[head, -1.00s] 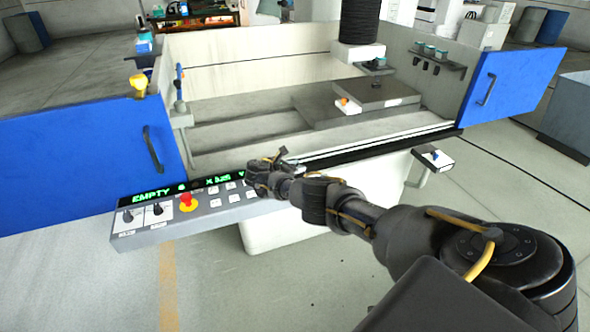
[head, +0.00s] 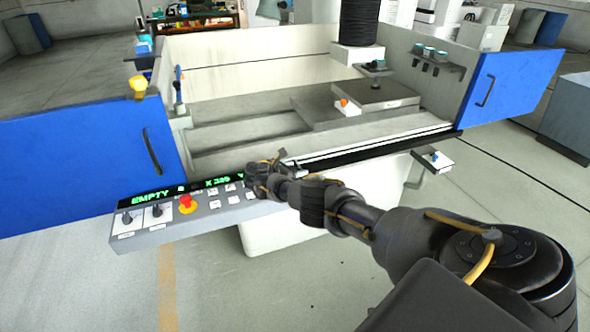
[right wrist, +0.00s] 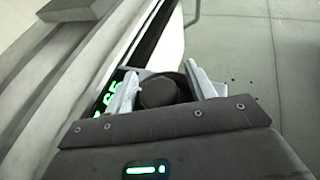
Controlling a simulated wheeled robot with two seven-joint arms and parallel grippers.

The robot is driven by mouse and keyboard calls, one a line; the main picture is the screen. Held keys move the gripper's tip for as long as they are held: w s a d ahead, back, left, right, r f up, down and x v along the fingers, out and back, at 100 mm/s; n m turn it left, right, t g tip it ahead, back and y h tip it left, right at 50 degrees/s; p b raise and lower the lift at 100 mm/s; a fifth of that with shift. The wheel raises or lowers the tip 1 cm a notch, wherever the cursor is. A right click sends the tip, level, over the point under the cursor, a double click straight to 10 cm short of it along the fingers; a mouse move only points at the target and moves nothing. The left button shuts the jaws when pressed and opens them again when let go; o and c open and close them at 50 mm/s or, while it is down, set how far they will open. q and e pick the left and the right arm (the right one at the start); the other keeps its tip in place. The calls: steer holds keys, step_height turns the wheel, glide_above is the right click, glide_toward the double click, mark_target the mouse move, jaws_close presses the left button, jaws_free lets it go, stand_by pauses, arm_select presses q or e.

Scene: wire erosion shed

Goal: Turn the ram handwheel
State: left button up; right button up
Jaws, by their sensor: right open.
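My right gripper (head: 264,168) is at the right end of the machine's control panel (head: 210,210). In the right wrist view its two pale fingers (right wrist: 163,84) are apart, one on each side of a dark round knob, which looks like the ram handwheel (right wrist: 158,92). I cannot tell whether the fingers touch it. In the head view my gripper hides the handwheel. The green display (head: 190,190) reads "EMPTY" and an X value that looks like 329; its right end is covered by my gripper. My left gripper is not in view.
A red stop button (head: 186,203) and two dark switches sit at the panel's left. Blue doors stand open at left (head: 80,160) and right (head: 510,88). A grey block (head: 375,95) lies in the machine's tank. The floor in front is clear.

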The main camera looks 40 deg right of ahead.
steer(key=shift+a+r, duration=0.15)
steer(key=shift+r, duration=0.05)
steer(key=p+v, duration=0.2)
steer(key=v, duration=0.8)
steer(key=shift+a, duration=0.2)
